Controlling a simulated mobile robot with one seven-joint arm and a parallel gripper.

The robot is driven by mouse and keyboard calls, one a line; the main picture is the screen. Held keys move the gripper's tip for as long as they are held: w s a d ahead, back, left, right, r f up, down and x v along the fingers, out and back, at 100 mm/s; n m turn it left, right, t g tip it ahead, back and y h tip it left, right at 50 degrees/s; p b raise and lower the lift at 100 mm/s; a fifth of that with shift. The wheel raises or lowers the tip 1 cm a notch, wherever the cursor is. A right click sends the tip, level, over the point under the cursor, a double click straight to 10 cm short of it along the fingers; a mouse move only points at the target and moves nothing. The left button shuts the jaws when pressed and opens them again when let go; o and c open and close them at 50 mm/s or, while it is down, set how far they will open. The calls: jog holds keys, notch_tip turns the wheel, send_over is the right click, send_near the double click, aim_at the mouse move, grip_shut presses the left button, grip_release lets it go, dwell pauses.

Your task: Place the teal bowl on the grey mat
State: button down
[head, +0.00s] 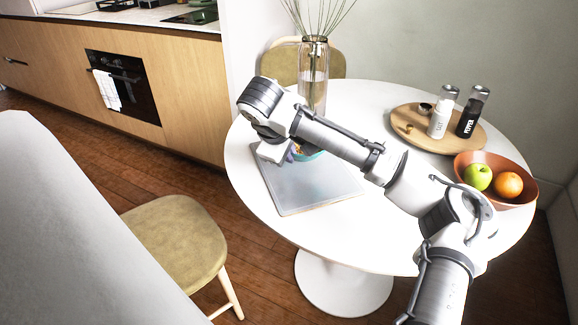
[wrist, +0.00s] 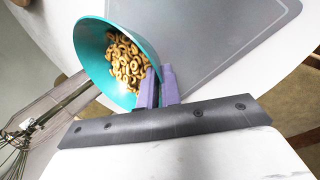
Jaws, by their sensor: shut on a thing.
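The teal bowl (wrist: 89,48) holds ring-shaped cereal and shows at the upper left of the wrist view. My gripper (wrist: 158,80) is shut on the bowl's rim, with its purple fingers one inside and one outside the wall. In the head view my gripper (head: 288,154) is at the far left part of the table, and only a sliver of the bowl (head: 312,154) shows behind my arm. The grey mat (head: 305,187) lies flat on the table; the bowl is at its far edge in that view. The mat also shows in the wrist view (wrist: 225,45). I cannot tell whether the bowl touches it.
A glass vase (head: 313,75) with tall stems stands behind my gripper. A round wooden tray (head: 470,135) with salt and pepper bottles and a terracotta bowl (head: 520,185) of fruit stand on the right. The white table (head: 350,230) is clear in front of the mat.

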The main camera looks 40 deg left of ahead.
jog(key=shift+f, duration=1.95)
jog(key=shift+f, duration=0.1)
jog(key=c, duration=1.6)
grip_release()
jog(key=v, duration=1.2)
